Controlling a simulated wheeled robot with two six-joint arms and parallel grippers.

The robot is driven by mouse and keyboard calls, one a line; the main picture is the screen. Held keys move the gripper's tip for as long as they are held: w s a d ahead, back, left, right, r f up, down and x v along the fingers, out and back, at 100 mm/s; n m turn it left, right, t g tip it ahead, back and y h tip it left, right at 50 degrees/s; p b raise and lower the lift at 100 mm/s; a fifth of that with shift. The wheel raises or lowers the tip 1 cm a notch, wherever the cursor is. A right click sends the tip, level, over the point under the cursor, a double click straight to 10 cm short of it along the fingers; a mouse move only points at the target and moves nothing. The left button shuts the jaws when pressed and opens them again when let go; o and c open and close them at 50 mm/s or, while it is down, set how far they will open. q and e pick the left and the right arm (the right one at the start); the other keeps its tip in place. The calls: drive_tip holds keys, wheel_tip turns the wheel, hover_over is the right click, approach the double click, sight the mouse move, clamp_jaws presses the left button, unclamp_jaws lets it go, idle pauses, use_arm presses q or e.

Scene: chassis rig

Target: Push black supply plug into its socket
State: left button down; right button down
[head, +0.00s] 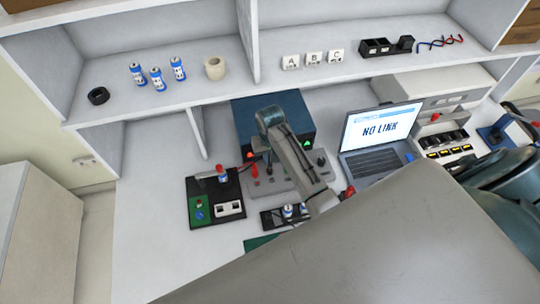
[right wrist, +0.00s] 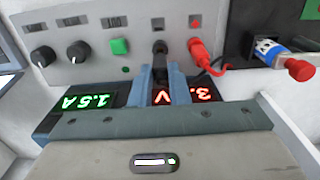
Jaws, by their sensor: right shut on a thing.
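The black supply plug (right wrist: 160,49) is between the fingers of my right gripper (right wrist: 160,72), which is shut on it, in the right wrist view. The plug's far end is at the grey front panel (right wrist: 80,32) of the power supply. I cannot tell how deep it sits, because the fingers hide much of it. In the head view my right gripper (head: 266,158) reaches down to the panel of the blue power supply (head: 243,118), and the plug is hidden there. My left gripper is not in view.
A red plug (right wrist: 203,54) with its cable is at the panel close beside the black plug. A green button (right wrist: 119,46) is on the other side. A board with a battery (head: 222,178) stands left of the supply. A laptop (head: 375,160) reading "NO LINK" stands right.

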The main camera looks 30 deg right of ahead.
drive_tip(key=shift+f+b, duration=0.55)
drive_tip(key=shift+f, duration=0.75)
idle(0.4)
drive_tip(key=c, duration=1.3)
unclamp_jaws()
wheel_tip(320, 180, up, 10)
drive_tip(key=shift+f+b, duration=0.25)
drive_tip(key=shift+b, duration=0.7)
drive_tip(key=shift+r, duration=0.65)
drive_tip(key=shift+s+f, duration=0.1)
